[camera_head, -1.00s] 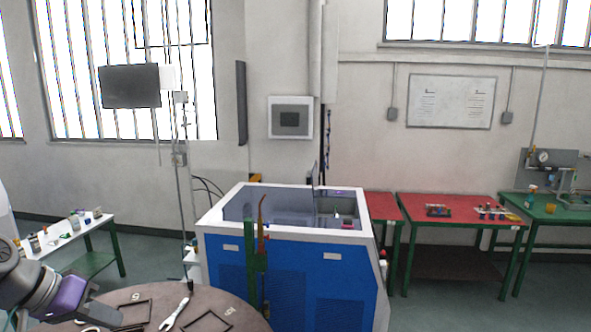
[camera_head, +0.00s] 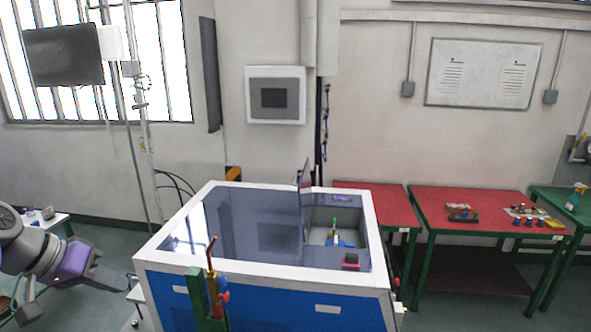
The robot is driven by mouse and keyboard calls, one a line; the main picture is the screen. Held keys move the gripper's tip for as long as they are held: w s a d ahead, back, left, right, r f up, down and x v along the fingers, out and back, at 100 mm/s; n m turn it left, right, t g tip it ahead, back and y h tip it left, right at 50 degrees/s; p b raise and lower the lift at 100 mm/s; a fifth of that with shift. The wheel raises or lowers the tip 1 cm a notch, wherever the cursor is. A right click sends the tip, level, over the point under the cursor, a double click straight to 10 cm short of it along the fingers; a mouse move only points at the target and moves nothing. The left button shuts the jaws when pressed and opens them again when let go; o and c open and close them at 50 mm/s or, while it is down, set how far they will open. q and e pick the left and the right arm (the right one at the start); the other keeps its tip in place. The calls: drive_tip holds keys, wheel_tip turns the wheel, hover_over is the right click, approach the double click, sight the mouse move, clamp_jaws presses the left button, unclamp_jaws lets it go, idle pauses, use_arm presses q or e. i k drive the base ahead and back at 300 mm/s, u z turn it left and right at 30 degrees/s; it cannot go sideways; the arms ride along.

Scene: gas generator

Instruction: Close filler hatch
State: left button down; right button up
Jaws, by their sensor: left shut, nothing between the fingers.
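The blue gas generator (camera_head: 270,301) with a white top frame stands in front of me. A thin upright panel (camera_head: 304,190), which looks like the raised filler hatch, stands at the left edge of an open bay (camera_head: 320,217) in the right part of the top. The bay shows small fittings, including a blue part (camera_head: 341,243) and a pink block (camera_head: 351,261). My left gripper (camera_head: 124,284) is at the left, beside the generator's left front corner, apart from the hatch. It is shut and empty. My right gripper is out of view.
A green post (camera_head: 197,296) with an orange hose (camera_head: 212,256) and red knobs rises at the generator's front. Red tables (camera_head: 477,206) with small items stand behind on the right. A monitor (camera_head: 63,55) on a pole is at the left. Floor between shows free.

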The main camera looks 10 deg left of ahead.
sight(304, 187)
drive_tip(key=i, duration=1.2)
drive_tip(key=z, duration=0.5)
drive_tip(key=i, duration=0.5)
drive_tip(key=u, duration=0.05)
